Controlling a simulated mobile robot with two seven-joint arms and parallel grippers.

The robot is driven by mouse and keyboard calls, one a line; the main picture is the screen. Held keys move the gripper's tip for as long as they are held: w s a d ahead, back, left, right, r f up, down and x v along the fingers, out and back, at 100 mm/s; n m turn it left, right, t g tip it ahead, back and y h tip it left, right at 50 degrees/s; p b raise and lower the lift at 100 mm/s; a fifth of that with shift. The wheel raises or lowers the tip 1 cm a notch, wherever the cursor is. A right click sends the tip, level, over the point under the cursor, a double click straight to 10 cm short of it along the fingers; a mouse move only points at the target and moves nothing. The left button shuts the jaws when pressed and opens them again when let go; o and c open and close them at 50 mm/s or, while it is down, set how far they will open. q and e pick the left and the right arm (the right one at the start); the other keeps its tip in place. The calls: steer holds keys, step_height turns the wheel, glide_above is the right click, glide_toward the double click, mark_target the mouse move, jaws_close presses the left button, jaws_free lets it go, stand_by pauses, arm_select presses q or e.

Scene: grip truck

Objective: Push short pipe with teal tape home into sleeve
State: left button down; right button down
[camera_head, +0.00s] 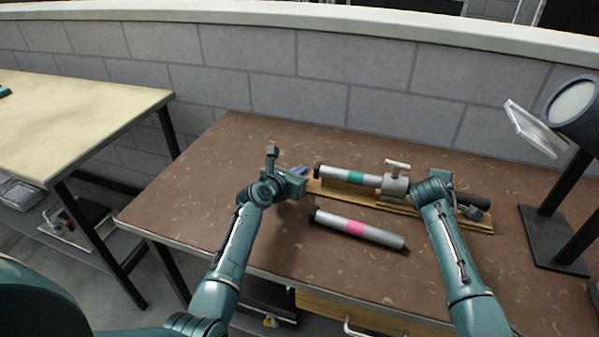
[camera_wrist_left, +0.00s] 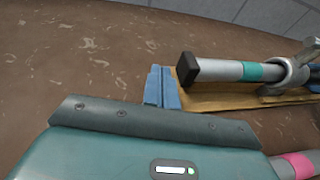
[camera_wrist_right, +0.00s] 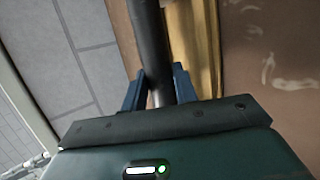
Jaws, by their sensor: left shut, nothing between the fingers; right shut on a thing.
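The short pipe with teal tape (camera_head: 336,174) lies along a wooden board (camera_wrist_left: 215,101), its right end at the grey metal sleeve (camera_head: 394,187), which has a T-handle on top. How deep it sits inside is hidden. Its teal band (camera_wrist_left: 263,72) shows left of the sleeve, and its black-capped end (camera_wrist_left: 188,68) faces left. My left gripper (camera_head: 302,170) is shut and empty, its blue fingertips (camera_wrist_left: 162,86) just left of the cap, apparently apart from it. My right gripper (camera_wrist_right: 159,90) is shut on a black bar (camera_wrist_right: 151,45) right of the sleeve.
A loose pipe with pink tape (camera_head: 355,228) lies in front of the board on the brown table (camera_head: 190,190). A lamp with a magnifier plate (camera_head: 530,128) stands at the right. A grey block wall is behind. The table's left part is clear.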

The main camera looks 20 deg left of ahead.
arm_select(q)
steer(key=shift+d, duration=0.15)
steer(key=shift+d, duration=0.75)
steer(key=shift+a+r, duration=0.1)
steer(key=shift+a, duration=0.05)
steer(key=shift+a+r, duration=0.5)
steer(key=shift+a, duration=0.2)
steer(key=shift+a+r, duration=0.45)
steer(key=shift+a, duration=0.25)
step_height(320, 180, up, 7)
